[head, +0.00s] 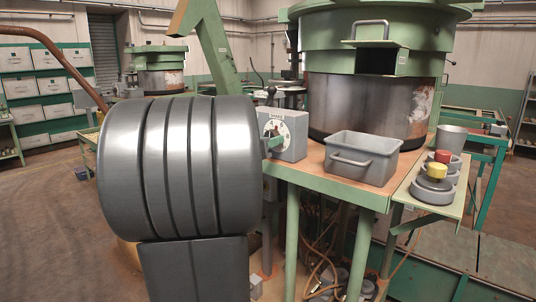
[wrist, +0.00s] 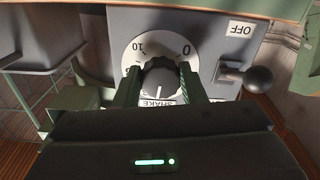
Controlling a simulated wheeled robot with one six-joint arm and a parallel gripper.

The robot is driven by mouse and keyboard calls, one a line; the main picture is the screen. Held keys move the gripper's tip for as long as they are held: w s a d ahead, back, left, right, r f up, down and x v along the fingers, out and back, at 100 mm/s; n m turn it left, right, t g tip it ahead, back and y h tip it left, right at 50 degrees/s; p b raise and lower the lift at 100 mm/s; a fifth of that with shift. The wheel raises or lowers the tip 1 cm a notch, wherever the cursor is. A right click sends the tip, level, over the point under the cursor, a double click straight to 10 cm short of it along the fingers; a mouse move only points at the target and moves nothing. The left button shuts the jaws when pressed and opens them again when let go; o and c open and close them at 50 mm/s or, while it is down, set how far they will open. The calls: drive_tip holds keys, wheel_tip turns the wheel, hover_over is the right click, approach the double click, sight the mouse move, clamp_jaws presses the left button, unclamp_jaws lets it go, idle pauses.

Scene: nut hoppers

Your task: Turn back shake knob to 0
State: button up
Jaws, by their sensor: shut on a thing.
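The shake knob (wrist: 160,80) is dark and round, set in a white dial (wrist: 143,47) marked 0 and 10, with a SHAKE label beside it. My gripper (wrist: 159,87) has its two green fingers on either side of the knob, shut on it. A pale mark shows low on the knob; I cannot tell which number it points at. In the head view the grey control box (head: 294,137) stands at the table's left edge, its dial partly behind a green fingertip. My grey arm hides much of the area left of it.
In the wrist view a lever with a dark ball (wrist: 258,79) sits right of the dial by an OFF label (wrist: 240,29). A grey bin (head: 362,158) stands on the table (head: 325,180), before the large green hopper (head: 375,25). Small pots with red and yellow pieces sit at right.

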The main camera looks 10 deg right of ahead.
drive_tip(key=shift+r+n+b, duration=0.2)
drive_tip(key=shift+n+b, duration=1.05)
drive_tip(key=shift+n, duration=5.8)
drive_tip(key=shift+r+n+b, duration=0.2)
drive_tip(key=shift+n+b, duration=1)
drive_tip(key=shift+n, duration=5.85)
drive_tip(key=o, duration=1)
